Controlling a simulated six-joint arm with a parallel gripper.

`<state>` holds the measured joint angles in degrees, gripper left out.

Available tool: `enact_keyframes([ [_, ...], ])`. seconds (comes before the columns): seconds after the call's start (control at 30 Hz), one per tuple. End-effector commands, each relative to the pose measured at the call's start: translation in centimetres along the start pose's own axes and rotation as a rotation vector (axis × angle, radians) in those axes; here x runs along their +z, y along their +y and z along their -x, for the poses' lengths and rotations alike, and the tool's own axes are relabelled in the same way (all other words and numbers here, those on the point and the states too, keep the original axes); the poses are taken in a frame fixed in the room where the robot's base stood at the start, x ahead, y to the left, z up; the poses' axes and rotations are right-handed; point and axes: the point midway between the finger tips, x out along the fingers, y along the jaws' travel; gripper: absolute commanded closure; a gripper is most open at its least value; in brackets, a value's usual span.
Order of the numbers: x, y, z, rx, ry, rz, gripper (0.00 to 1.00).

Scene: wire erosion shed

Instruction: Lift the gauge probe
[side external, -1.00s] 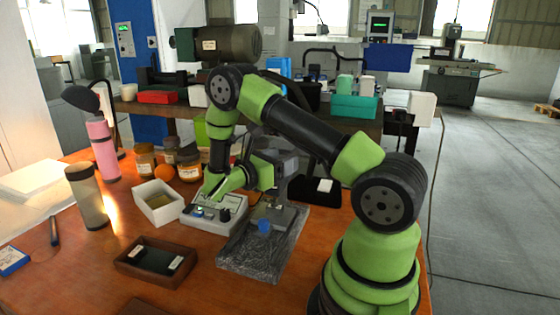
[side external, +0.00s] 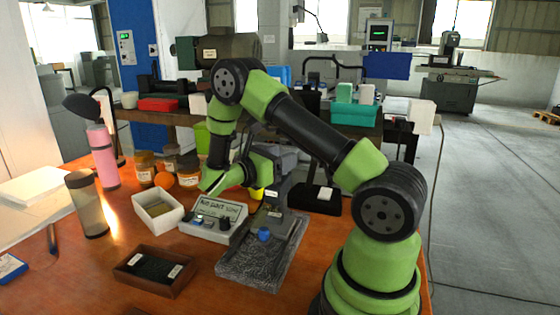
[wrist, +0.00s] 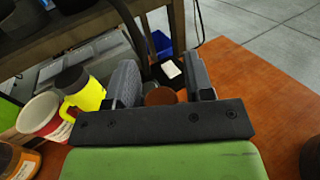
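A dark marbled plate (side external: 250,265) lies on the orange table, with a grey stand (side external: 272,207) at its back and a blue knob (side external: 264,234) low on it. I cannot clearly make out a separate gauge probe; my arm covers part of the area above the stand. My gripper (wrist: 161,62) is open in the wrist view, its two grey fingers well apart. A brown rounded thing (wrist: 160,96) shows between the finger bases; I cannot tell whether they touch. In the side view my gripper (side external: 284,162) is above and behind the stand, partly hidden.
A yellow mug (wrist: 84,92) and red-and-white cup (wrist: 42,116) are left of my gripper. A black base (side external: 310,195) stands behind the plate.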

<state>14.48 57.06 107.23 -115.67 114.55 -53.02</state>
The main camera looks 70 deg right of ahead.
Motion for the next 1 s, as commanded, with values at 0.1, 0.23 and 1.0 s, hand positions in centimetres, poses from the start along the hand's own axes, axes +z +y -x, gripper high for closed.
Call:
enact_keyframes([
  [0.1,-0.1,0.0,0.0,0.001,0.001,0.001,0.44],
  [0.23,-0.1,0.0,0.0,0.002,0.001,0.002,0.44],
  [1.0,-0.1,0.0,9.8,0.002,0.001,0.001,0.44],
])
